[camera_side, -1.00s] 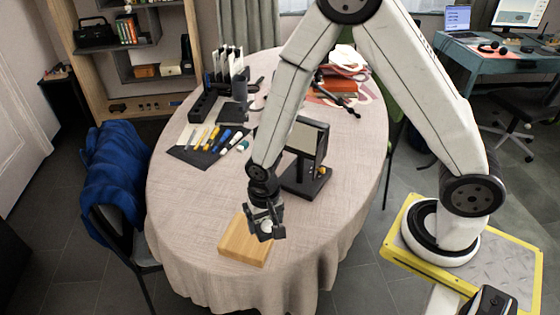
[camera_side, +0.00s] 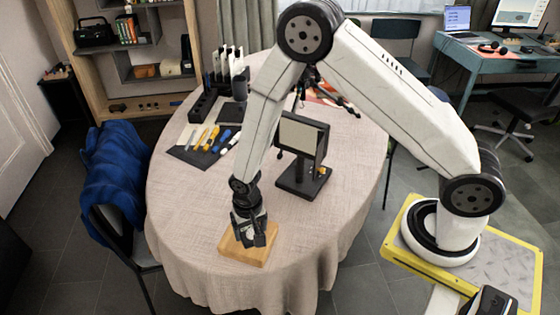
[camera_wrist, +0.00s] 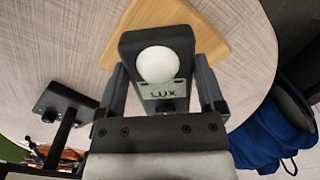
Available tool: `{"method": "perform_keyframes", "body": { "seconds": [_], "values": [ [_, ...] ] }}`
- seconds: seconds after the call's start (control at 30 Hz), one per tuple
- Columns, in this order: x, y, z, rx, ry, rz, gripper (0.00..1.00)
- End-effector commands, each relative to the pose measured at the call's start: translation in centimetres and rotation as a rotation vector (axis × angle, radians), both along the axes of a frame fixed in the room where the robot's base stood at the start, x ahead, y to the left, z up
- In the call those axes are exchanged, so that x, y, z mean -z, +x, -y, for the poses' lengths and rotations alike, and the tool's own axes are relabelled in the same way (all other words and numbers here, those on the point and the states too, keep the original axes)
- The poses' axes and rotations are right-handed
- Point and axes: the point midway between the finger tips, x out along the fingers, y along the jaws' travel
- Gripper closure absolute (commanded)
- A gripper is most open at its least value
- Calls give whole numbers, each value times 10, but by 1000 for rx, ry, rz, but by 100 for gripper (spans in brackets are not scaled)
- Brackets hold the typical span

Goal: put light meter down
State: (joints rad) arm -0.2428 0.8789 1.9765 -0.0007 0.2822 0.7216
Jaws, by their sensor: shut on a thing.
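The light meter (camera_wrist: 158,62) is a dark block with a white dome and a "LUX" label in the wrist view. My gripper (camera_wrist: 163,88) is shut on it, one finger on each side. In the side view my gripper (camera_side: 250,232) points down over the wooden board (camera_side: 250,254), and the meter (camera_side: 247,238) shows as a small pale spot between the fingers. The board also shows behind the meter in the wrist view (camera_wrist: 205,30). I cannot tell whether the meter touches the board.
A dark panel on a stand (camera_side: 303,135) stands right of my gripper. A dark mat with several tools (camera_side: 203,144) and a black rack (camera_side: 203,105) lie farther back. The oval table (camera_side: 185,215) has bare cloth left of the board. A chair with a blue jacket (camera_side: 115,170) stands at left.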

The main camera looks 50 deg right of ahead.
Motion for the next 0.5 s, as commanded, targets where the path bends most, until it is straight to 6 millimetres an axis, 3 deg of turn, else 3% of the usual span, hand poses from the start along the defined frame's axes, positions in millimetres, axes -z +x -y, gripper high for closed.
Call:
{"method": "perform_keyframes", "body": {
  "seconds": [0.23,0.5],
  "values": [
    [23,-1,0,0,-1,-3,80],
    [26,-1,0,0,0,-1,80]
  ]
}}
